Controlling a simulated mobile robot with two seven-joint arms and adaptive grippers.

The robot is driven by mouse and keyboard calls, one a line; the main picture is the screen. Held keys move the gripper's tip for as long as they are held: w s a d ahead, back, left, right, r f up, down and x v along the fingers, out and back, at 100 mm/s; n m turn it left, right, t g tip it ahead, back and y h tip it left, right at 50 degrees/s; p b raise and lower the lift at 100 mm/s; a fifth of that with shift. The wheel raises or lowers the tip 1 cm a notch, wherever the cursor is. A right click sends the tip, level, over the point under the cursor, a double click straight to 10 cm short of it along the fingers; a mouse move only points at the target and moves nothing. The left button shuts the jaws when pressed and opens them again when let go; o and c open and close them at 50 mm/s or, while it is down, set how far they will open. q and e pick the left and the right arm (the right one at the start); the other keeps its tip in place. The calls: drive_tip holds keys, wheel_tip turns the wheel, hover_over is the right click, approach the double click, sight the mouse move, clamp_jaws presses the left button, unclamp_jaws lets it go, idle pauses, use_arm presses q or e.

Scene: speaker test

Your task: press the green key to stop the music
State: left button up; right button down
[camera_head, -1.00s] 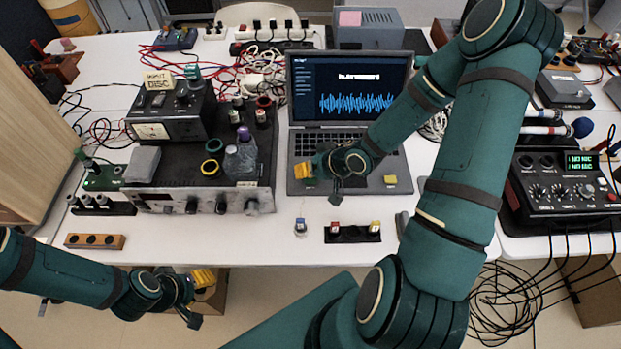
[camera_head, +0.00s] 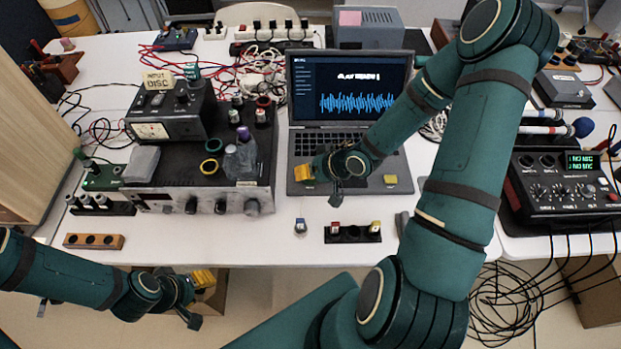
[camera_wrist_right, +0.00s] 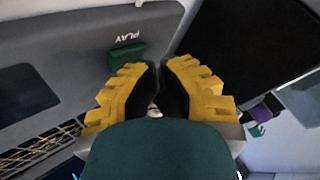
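The green key (camera_wrist_right: 127,55) is a small block labelled PLAY on the grey palm rest of the laptop (camera_head: 335,189); in the head view my right gripper hides it. My right gripper (camera_head: 304,173) is over the laptop's left palm rest. In the right wrist view its yellow fingertips (camera_wrist_right: 157,68) are close together, with nothing seen between them, right beside the green key. I cannot tell whether they touch it. The laptop screen (camera_head: 350,88) shows a blue waveform. My left gripper (camera_head: 203,279) hangs in front of the table, its opening unclear.
A yellow key (camera_head: 391,180) sits on the right palm rest. A black amplifier (camera_head: 185,190) with loose parts on it stands left of the laptop. A small connector strip (camera_head: 352,235) lies in front. A mixer (camera_head: 565,195) with cables stands at the right.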

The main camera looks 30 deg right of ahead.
sight(306, 181)
drive_tip(key=shift+f, duration=0.3)
drive_tip(key=shift+r, duration=0.1)
idle(0.3)
drive_tip(key=shift+r+p, duration=0.7)
wheel_tip(306, 181, up, 6)
drive_tip(key=p, duration=0.6)
idle(0.4)
